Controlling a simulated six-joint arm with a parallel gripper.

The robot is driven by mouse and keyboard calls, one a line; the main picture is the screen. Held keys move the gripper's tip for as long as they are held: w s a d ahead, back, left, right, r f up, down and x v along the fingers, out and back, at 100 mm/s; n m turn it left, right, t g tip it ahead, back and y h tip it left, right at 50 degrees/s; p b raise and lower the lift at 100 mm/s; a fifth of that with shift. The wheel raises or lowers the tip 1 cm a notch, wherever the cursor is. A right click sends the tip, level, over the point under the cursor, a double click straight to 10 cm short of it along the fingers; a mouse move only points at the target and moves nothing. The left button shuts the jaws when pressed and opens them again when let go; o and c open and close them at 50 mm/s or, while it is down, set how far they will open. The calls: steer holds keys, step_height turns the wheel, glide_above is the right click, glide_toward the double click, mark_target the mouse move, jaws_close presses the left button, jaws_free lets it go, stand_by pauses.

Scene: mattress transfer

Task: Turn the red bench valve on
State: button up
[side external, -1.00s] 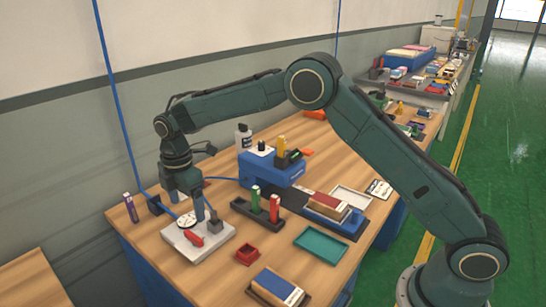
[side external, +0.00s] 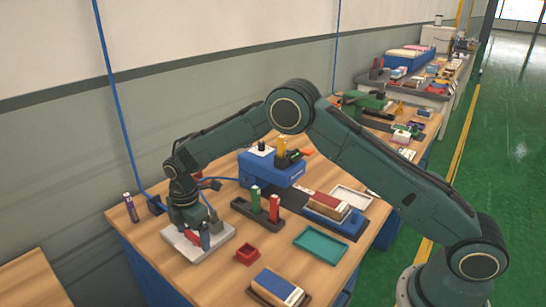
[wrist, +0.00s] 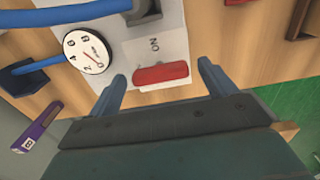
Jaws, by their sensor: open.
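The red bench valve handle (wrist: 160,74) lies crosswise on a light grey plate (wrist: 150,20) in the wrist view. The printed word ON stands just above it, and a round white gauge (wrist: 87,52) is to its left. My gripper (wrist: 160,69) is open, with one finger near each end of the handle. I cannot tell whether either finger touches it. In the side view my gripper (side external: 207,233) is low over the plate (side external: 181,247) and hides the gauge and most or all of the handle.
A blue hose (wrist: 70,18) runs to a fitting on the plate. A red box (side external: 247,254), a teal tray (side external: 320,244) and a holder with green and red items (side external: 258,214) sit to the right.

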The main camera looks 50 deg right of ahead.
steer(key=c, duration=1)
steer(key=shift+m, duration=0.4)
steer(key=m, duration=1.2)
steer(key=shift+m, duration=0.3)
steer(key=m, duration=0.4)
steer(key=shift+m, duration=0.3)
